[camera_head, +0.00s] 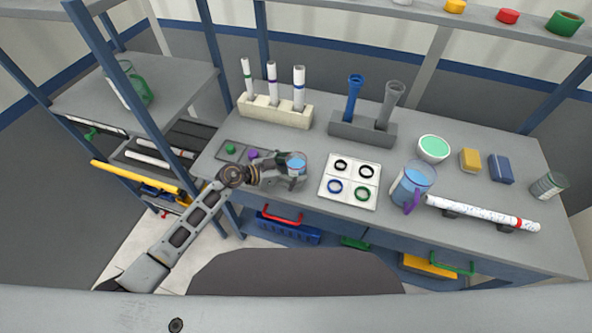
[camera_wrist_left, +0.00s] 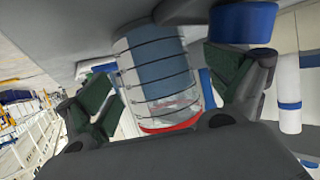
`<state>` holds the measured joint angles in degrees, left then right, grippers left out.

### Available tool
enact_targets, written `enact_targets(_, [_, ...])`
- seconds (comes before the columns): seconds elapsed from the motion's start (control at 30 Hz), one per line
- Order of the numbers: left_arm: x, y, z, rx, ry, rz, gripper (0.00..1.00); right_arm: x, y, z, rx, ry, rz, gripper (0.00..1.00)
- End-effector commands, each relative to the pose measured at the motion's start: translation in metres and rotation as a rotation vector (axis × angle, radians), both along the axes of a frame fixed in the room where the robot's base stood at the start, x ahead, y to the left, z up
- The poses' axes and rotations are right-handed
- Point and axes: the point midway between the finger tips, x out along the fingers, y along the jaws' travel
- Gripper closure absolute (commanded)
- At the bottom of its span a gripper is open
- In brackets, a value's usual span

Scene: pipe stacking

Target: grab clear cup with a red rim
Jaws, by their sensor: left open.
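The clear cup (camera_head: 297,165) stands on the grey bench top, with blue showing inside it. In the left wrist view the cup (camera_wrist_left: 158,72) has dark lines around its clear wall and a red rim (camera_wrist_left: 170,126) on the side near my palm. My left gripper (camera_head: 285,172) is open at the cup. In the wrist view its dark green finger pads stand on either side of the cup, and gaps show between pads and wall. The gripper hides part of the cup in the head view. My right gripper is not in view.
A white tray of rings (camera_head: 351,181) lies just right of the cup. A dark tray with green and purple pieces (camera_head: 240,151) lies to its left. A pipe rack (camera_head: 276,114) stands behind. A blue-filled pitcher (camera_head: 411,184) and a speckled pipe (camera_head: 482,213) are further right.

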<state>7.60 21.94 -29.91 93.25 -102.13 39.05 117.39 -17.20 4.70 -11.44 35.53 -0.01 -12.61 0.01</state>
Motion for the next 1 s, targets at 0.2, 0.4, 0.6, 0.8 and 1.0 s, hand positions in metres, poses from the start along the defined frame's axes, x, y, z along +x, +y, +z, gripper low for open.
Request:
enact_targets(0.2, [-0.0002, -0.0104, -0.0175, 0.009, 0.022, -0.004, 0.13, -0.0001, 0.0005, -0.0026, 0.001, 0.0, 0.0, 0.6])
enact_targets(0.4, [0.0, -0.0108, -0.0187, 0.01, 0.024, -0.004, 0.13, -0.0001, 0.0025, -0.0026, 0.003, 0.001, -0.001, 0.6])
enact_targets(0.6, [0.0, -0.0104, -0.0189, 0.01, 0.024, -0.003, 0.13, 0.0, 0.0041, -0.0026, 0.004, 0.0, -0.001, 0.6])
enact_targets(0.8, [0.0002, -0.0101, -0.0187, 0.01, 0.024, -0.003, 0.23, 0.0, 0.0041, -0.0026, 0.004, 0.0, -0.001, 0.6])
enact_targets(1.0, [0.0009, -0.0104, -0.0174, 0.01, 0.021, -0.003, 0.48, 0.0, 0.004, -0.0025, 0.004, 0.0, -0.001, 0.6])
